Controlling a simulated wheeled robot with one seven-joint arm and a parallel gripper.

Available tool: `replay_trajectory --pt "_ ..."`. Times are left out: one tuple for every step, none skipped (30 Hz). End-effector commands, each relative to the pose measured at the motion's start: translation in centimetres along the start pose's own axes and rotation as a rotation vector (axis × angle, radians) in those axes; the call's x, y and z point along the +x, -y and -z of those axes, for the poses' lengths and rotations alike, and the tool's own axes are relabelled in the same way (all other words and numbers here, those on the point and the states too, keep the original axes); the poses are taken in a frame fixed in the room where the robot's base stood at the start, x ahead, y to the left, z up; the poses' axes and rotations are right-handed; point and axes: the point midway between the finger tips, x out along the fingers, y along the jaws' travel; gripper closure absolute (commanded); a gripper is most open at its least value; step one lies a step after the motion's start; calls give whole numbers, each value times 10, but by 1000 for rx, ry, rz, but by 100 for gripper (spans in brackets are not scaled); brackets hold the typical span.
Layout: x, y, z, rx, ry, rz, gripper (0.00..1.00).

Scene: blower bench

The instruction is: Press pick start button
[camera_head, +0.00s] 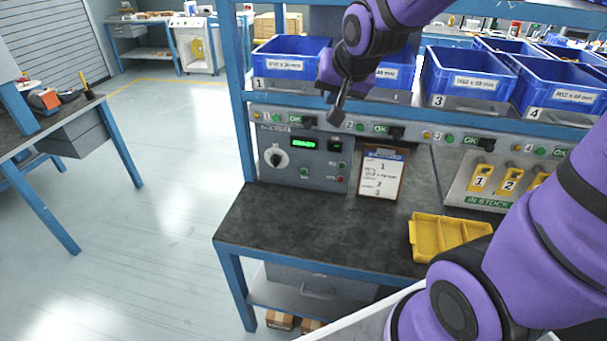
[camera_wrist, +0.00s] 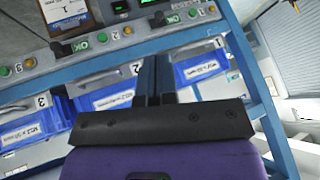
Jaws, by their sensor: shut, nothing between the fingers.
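A grey control box (camera_head: 322,168) stands on the bench under the shelf, with a dark knob, a lit green display (camera_head: 303,143), a green button (camera_head: 304,172) and a red button (camera_head: 341,179). Its small labels are unreadable, so I cannot tell which button is pick start. Above it, a grey strip (camera_head: 415,138) carries numbered stations with yellow and green buttons; it also shows upside down in the wrist view (camera_wrist: 148,33). My gripper (camera_head: 337,114) is shut and empty, pointing down in front of the strip between stations 1 and 2, apparently not touching any button.
Blue bins (camera_head: 292,62) stand in a row on the shelf behind and above the strip. A clipboard (camera_head: 381,172) leans right of the box. A yellow divided tray (camera_head: 448,237) and yellow numbered tags (camera_head: 481,178) are farther right. The dark bench top (camera_head: 300,225) is clear in front of the box.

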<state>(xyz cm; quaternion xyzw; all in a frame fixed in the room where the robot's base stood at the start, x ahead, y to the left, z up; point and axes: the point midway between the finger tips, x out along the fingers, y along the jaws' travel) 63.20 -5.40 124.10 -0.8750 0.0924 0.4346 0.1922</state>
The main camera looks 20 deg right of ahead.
Motion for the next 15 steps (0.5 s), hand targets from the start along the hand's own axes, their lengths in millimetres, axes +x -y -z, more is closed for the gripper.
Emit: replay_trajectory --pt "14 2 2 25 -2 5 100" --pt "21 3 3 40 -6 11 100" --pt "31 5 5 61 -12 18 100" --pt "38 6 6 78 -18 24 100" --pt "45 7 7 94 -21 29 100" --pt "54 8 8 117 -27 36 100" --pt "62 9 9 133 -31 42 100" --pt "69 10 10 150 -35 48 100" --pt "78 12 11 173 -40 56 100" --pt "85 13 11 189 -44 63 100" --pt "92 14 12 207 -48 70 100" --pt "102 14 12 230 -52 79 100" --pt "109 15 12 248 -55 85 100" --pt "116 16 12 265 -59 93 100" --pt "125 16 11 290 -63 102 100"
